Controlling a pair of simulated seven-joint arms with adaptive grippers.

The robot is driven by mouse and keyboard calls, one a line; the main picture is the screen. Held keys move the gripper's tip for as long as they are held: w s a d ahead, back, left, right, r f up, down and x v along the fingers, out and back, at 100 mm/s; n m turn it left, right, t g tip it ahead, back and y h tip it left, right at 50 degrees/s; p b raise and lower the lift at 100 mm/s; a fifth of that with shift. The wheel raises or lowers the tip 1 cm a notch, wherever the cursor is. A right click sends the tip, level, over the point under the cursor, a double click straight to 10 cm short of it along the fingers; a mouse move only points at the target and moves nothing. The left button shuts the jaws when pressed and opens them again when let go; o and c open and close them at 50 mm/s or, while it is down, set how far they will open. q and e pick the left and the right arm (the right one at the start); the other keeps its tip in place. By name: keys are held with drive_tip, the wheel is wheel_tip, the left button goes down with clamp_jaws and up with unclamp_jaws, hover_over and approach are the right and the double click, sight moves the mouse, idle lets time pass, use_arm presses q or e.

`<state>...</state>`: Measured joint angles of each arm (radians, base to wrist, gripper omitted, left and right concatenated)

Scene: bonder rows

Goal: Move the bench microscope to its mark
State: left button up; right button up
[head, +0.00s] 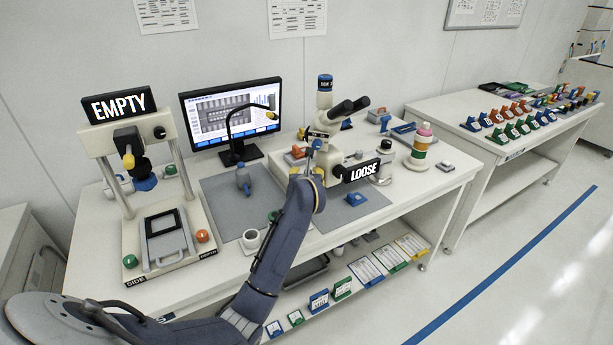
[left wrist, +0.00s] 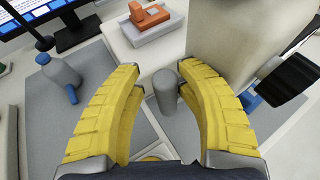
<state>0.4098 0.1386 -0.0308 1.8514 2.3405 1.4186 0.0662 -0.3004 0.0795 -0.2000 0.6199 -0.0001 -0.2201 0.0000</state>
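The bench microscope (head: 338,125) stands on the white bench, a pale body with dark eyepieces and a blue-banded top. The pale microscope body (left wrist: 220,42) is just beyond the right finger. No mark is clearly visible. My right gripper is out of view.
A press-like stand with an EMPTY sign (head: 120,104) is at left. A banded bottle (head: 420,147) is at right.

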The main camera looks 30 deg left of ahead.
use_arm(q)
drive_tip(key=shift+d+f, duration=0.1)
drive_tip(key=shift+d, duration=0.1)
drive_tip(key=shift+s+d, duration=0.4)
drive_tip(key=v, duration=1.1)
drive_tip(key=shift+a+r, duration=0.3)
drive_tip(key=shift+a, duration=0.05)
drive_tip(key=shift+o, duration=0.2)
